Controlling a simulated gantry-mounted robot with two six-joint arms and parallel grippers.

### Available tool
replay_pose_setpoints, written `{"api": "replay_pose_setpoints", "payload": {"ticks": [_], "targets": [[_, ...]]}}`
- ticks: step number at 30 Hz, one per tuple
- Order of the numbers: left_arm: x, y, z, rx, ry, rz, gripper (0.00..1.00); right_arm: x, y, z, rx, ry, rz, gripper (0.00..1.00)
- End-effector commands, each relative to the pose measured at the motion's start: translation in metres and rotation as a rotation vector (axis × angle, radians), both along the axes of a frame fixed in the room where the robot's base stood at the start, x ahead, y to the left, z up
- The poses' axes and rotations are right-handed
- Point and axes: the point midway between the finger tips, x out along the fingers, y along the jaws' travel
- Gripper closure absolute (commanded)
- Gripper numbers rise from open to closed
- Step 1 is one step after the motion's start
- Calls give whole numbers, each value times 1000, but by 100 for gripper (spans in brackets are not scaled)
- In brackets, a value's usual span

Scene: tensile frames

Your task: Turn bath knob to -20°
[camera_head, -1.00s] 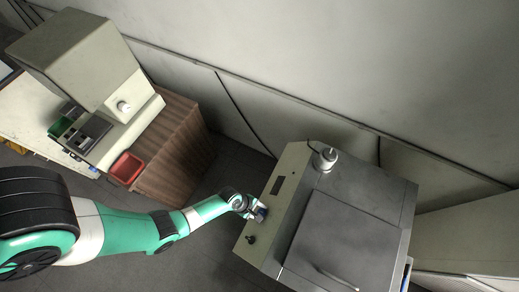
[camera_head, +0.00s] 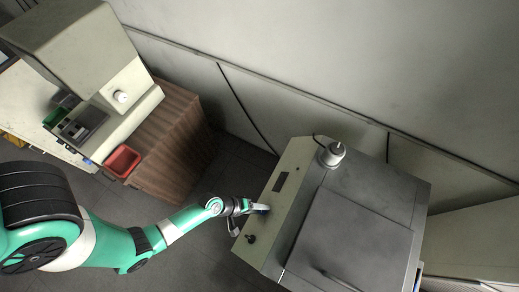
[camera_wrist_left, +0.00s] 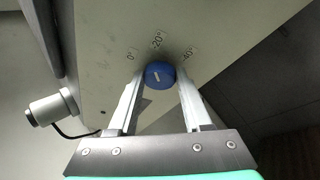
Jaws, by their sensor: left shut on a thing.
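The bath knob (camera_wrist_left: 158,76) is a round blue dial with a pale pointer line, on the pale front panel of the bath (camera_head: 270,213). In the left wrist view the labels "0°", "-20°" and "-40°" stand in an arc beyond it. The pointer line tilts slightly left of straight up, roughly toward the "-20°" label; its exact angle is hard to tell. My left gripper (camera_wrist_left: 160,78) is shut on the knob, one finger on each side. In the head view my left gripper (camera_head: 253,208) reaches the panel and mostly hides the knob. My right gripper is not in view.
A dark display (camera_head: 280,182) and a small black knob (camera_head: 251,239) are on the same panel. The bath has a grey lid (camera_head: 350,235) and a cylindrical fitting (camera_head: 332,154) on top. A wooden cabinet with a red tray (camera_head: 122,161) stands at the left.

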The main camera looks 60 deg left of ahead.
Motion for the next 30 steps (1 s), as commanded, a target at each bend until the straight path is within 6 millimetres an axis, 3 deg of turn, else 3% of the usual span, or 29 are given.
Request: {"api": "replay_pose_setpoints", "payload": {"ticks": [1,9,26,27,30], "targets": [[0,1,-5,11,-17,-17,100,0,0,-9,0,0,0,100],[0,1,-3,58,-83,-99,100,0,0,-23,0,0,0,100],[-1,0,-1,69,-99,-124,100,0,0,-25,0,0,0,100],[-1,0,-1,69,-99,-124,46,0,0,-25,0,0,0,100],[-1,0,-1,70,-99,-124,28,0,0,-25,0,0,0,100]]}}
